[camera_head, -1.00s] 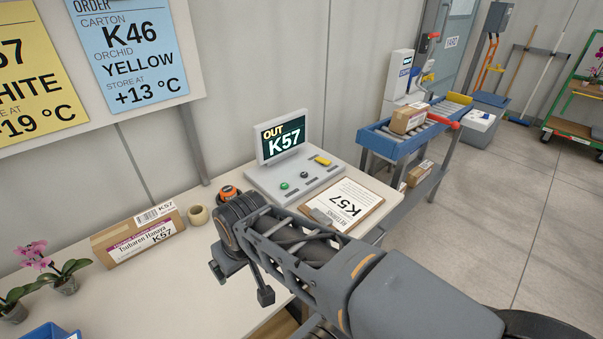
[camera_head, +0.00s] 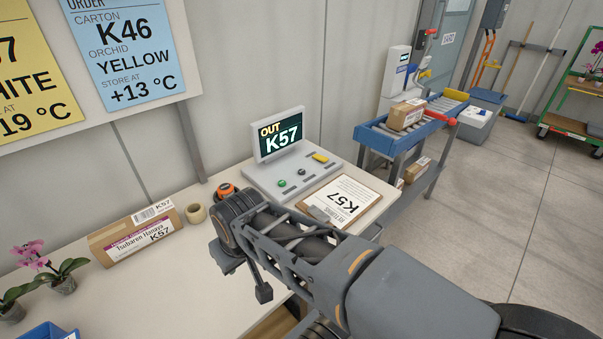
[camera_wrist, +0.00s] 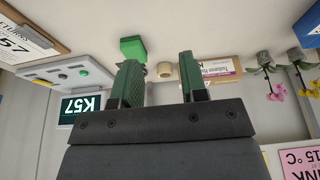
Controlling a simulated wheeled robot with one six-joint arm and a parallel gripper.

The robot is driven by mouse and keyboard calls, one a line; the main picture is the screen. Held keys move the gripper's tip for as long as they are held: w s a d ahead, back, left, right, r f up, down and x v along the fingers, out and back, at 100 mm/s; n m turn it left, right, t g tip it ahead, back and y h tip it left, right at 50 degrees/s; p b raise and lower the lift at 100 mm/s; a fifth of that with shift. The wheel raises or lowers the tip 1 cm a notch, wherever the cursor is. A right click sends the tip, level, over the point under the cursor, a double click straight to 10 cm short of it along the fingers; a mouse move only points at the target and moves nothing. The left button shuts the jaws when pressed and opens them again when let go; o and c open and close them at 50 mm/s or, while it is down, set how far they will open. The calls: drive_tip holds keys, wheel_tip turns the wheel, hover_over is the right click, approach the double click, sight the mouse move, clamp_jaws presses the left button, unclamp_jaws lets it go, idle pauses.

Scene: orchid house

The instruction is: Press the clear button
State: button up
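A grey console (camera_head: 262,179) stands on the bench, with a screen (camera_head: 282,136) reading "OUT K57". Its sloped panel carries a green button (camera_head: 282,184), a dark button (camera_head: 303,172) and a yellow bar-shaped control (camera_head: 321,158). The labels beside them are too small to read, so I cannot tell which is the clear button. The console (camera_wrist: 38,70) shows upside down at the left of the wrist view. My gripper (camera_wrist: 160,62) has its two fingers apart with nothing held between them. It is apart from the console, to its left in the head view.
A clipboard (camera_head: 343,200) marked K57 lies right of the console. A tape roll (camera_head: 195,213), a carton (camera_head: 133,238) and potted orchids (camera_head: 62,280) stand to the left. A small orange-and-black thing (camera_head: 226,190) is near my arm. A green block (camera_wrist: 133,48) shows near my fingers.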

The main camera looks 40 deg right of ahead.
clamp_jaws()
idle(0.9)
